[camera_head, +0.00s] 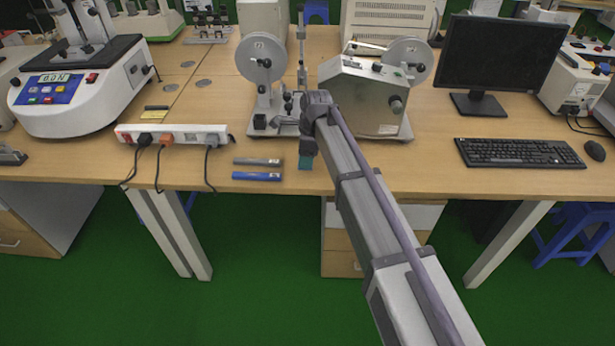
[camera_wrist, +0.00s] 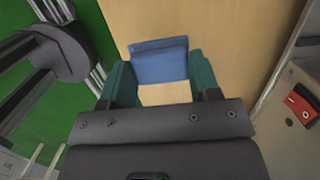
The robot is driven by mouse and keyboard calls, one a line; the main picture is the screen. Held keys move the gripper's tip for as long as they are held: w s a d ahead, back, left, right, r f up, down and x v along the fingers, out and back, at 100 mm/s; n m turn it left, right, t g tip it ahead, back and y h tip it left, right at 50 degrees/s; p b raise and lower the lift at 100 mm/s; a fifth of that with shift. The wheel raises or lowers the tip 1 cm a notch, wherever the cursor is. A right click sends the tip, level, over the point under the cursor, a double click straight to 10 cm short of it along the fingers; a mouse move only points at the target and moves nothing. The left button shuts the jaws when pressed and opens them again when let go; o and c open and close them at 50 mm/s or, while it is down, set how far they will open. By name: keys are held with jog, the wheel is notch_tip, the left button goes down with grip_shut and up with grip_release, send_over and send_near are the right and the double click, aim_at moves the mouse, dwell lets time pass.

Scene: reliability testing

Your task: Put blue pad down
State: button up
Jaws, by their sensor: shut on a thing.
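The blue pad (camera_wrist: 158,62) shows in the wrist view as a flat blue piece between the two teal fingers of my gripper (camera_wrist: 162,80). The fingers are shut on its sides. Bare wood shows between the pad and the gripper's body. In the head view my gripper (camera_head: 306,160) points down near the table's front edge, in front of the reel machine. The pad cannot be made out there. I cannot tell whether the pad touches the table.
A blue bar (camera_head: 257,176) and a grey bar (camera_head: 258,161) lie left of my gripper on the wooden table (camera_head: 430,180). A white power strip (camera_head: 172,134) lies further left. The reel machine (camera_head: 362,98) stands close behind. A keyboard (camera_head: 522,152) lies right.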

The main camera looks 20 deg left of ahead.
jog(key=shift+f, duration=0.25)
notch_tip(320, 180, down, 4)
jog(key=b, duration=0.3)
jog(key=shift+b, duration=0.35)
jog(key=shift+r+p, duration=0.3)
jog(key=shift+f, duration=0.2)
jog(key=o, duration=0.8)
jog(key=shift+o, duration=0.2)
notch_tip(320, 180, up, 12)
jog(key=d+p, duration=0.1)
jog(key=p, duration=1.1)
jog(key=shift+w+d+r, duration=0.15)
jog(key=shift+w+d, duration=0.1)
jog(key=shift+d, duration=0.15)
